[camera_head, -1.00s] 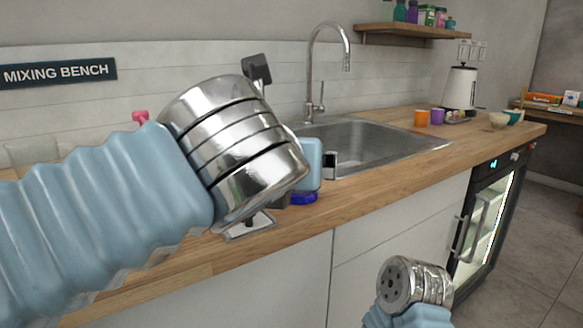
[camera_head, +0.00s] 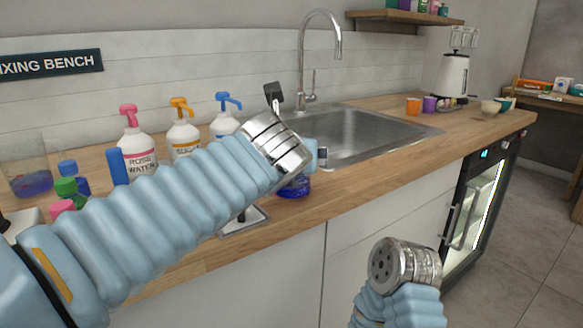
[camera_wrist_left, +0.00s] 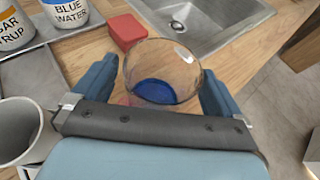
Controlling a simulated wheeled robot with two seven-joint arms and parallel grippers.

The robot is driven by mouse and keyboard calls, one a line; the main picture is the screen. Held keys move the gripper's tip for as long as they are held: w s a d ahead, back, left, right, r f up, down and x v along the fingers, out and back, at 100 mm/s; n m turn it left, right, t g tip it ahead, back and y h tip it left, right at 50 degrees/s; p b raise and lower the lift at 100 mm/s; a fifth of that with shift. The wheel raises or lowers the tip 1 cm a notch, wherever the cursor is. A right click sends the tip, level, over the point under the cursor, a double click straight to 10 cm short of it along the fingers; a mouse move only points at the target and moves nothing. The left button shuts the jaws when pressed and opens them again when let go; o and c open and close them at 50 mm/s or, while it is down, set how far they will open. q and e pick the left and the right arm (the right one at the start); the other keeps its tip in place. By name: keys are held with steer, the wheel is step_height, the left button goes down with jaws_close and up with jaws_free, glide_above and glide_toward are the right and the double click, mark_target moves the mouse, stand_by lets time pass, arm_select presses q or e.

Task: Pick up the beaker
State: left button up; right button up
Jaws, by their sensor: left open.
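A clear round glass beaker with dark blue liquid (camera_wrist_left: 155,92) stands on the wooden counter. In the head view only its lower blue part shows (camera_head: 295,188), with the rest hidden behind my left gripper. My left gripper (camera_wrist_left: 160,80) is open, with one blue finger on each side of the beaker in the wrist view. I cannot tell whether either finger touches the glass. My right arm's metal wrist end shows low in the head view, with no jaws visible.
Pump bottles (camera_head: 138,150) stand behind my left arm. Another glass beaker (camera_head: 30,168) holds blue liquid at far left. A red block (camera_wrist_left: 127,30) sits just beyond the beaker in the wrist view. The sink (camera_head: 365,135) lies to the right.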

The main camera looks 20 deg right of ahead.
arm_select(q)
steer(key=shift+w+d+f, duration=0.1)
steer(key=shift+w, duration=0.1)
steer(key=c, duration=0.9)
steer(key=shift+c, duration=1)
